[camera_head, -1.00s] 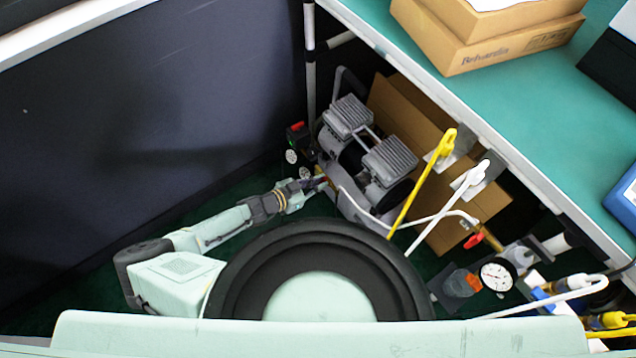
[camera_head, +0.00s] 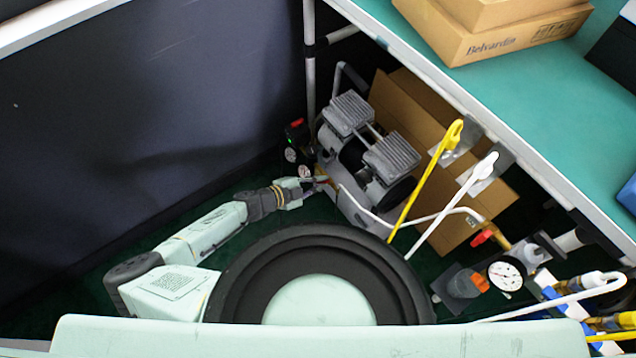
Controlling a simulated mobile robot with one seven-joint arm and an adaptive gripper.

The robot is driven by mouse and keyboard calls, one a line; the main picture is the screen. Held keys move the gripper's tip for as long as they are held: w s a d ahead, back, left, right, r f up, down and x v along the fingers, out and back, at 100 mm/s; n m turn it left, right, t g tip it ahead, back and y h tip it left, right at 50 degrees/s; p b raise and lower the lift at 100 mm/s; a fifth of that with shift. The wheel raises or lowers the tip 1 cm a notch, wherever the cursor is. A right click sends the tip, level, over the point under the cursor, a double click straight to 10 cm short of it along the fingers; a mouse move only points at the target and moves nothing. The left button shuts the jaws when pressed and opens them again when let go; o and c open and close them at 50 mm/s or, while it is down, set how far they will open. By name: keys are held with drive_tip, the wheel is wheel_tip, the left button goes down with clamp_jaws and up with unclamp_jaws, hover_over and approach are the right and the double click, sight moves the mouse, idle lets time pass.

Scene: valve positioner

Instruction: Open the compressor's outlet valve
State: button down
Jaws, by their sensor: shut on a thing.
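The grey compressor (camera_head: 352,160) with two ribbed heads stands on the dark green floor below the bench. My gripper (camera_head: 322,182) is at its lower left front, where a small brass and red fitting shows by the fingertips. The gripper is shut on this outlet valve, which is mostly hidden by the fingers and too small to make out. A white hose (camera_head: 362,205) leads from near this spot to the right. A black regulator with a red knob (camera_head: 297,124) and round gauges sits just above my gripper.
The green bench (camera_head: 480,90) with a cardboard box (camera_head: 490,35) overhangs at the right. Yellow and white hoses hang from it. A gauge (camera_head: 505,276) and a red-handled valve (camera_head: 482,237) are at lower right. A dark partition (camera_head: 150,120) borders the left.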

drive_tip(key=m+b, duration=0.1)
drive_tip(key=m, duration=0.8)
drive_tip(key=shift+s+f+g+b, duration=0.1)
drive_tip(key=shift+g+b, duration=0.2)
drive_tip(key=shift+b, duration=0.1)
drive_tip(key=shift+m, duration=0.3)
drive_tip(key=c, duration=1.7)
unclamp_jaws()
drive_tip(key=v, duration=1.2)
